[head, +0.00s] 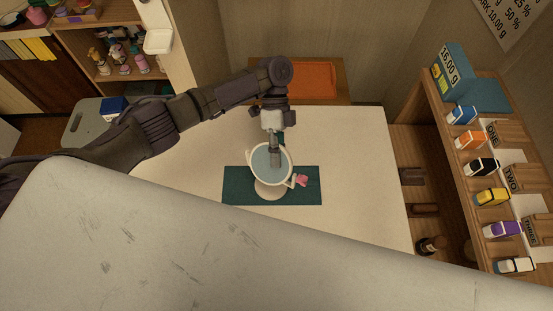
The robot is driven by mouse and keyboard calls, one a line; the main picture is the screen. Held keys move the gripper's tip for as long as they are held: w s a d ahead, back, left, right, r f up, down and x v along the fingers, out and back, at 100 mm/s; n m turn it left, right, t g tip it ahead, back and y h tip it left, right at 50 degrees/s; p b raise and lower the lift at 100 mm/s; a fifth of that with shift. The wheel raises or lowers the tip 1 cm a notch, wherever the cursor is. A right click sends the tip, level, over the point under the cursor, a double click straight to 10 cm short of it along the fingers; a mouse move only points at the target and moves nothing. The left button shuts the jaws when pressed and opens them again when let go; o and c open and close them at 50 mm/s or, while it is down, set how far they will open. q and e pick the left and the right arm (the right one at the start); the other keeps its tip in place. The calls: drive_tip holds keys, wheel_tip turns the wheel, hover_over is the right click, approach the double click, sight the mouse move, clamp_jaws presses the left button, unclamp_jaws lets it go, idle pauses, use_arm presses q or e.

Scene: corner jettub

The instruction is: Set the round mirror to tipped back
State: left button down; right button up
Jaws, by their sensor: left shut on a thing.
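The round mirror (261,161) has a white rim and a grey-blue face, on a stand with a pale round base (269,190). It stands on a dark green mat (236,196) on the white table. Its face is turned upward toward my head camera; the exact tilt is hard to tell. My left gripper (275,164) reaches down from behind and is shut on the round mirror, its fingers covering part of the face. The fingertips' exact contact is too small to make out. My right gripper is not in view.
A small pink thing (302,181) sits at the mirror's right side. The white table (360,170) is clear around the mat. An orange tray (305,80) lies behind. Shelves with several coloured boxes (482,167) stand at the right, and shelves with bottles at the back left.

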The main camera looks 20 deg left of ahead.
use_arm(q)
drive_tip(key=shift+w+f+g+b, duration=0.1)
drive_tip(key=shift+g+b, duration=0.2)
drive_tip(key=shift+b, duration=0.05)
idle(0.3)
drive_tip(key=c, duration=1.2)
unclamp_jaws()
drive_tip(key=v, duration=1.2)
drive_tip(key=shift+d, duration=0.1)
